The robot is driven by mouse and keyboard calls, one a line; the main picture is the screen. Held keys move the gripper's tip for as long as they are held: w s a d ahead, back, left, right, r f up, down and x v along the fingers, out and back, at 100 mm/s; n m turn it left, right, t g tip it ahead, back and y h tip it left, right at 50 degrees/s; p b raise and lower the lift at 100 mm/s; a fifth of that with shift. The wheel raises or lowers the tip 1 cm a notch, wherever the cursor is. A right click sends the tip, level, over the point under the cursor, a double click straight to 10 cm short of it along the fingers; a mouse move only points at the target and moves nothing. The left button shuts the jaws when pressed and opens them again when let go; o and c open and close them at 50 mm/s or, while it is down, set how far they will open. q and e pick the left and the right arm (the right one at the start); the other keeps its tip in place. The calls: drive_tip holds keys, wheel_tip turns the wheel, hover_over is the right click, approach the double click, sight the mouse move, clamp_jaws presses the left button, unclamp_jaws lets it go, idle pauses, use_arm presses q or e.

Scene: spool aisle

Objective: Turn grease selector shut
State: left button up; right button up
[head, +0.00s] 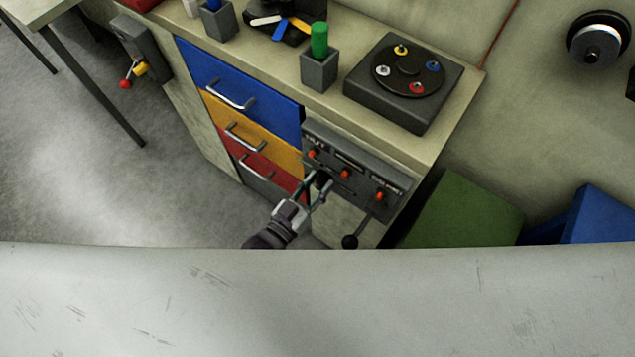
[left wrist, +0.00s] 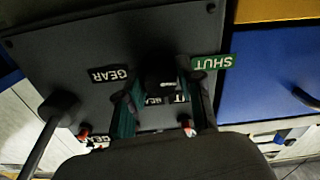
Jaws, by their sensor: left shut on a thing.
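The grease selector's dark panel (head: 358,170) is on the front of the bench, right of the drawers. My left gripper (head: 322,182) reaches it from below in the head view. In the left wrist view, my left gripper (left wrist: 160,88) has its two fingers on either side of a black selector knob (left wrist: 160,70) and is shut on it. A green SHUT label (left wrist: 211,62) is beside the right fingertip. Other labels are partly hidden by the fingers, and the knob's exact pointing is hard to tell. My right gripper is not in view.
A lever with a black ball (head: 350,242) hangs below the panel. Blue (head: 240,85), yellow and red drawers with metal handles are to its left. A round dial box (head: 405,82) is on the bench top above. Green (head: 465,210) and blue boxes stand at right.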

use_arm(q)
drive_tip(key=shift+f, duration=0.15)
idle(0.4)
drive_tip(key=o, duration=1.2)
drive_tip(key=shift+c, duration=0.2)
drive_tip(key=v, duration=1.2)
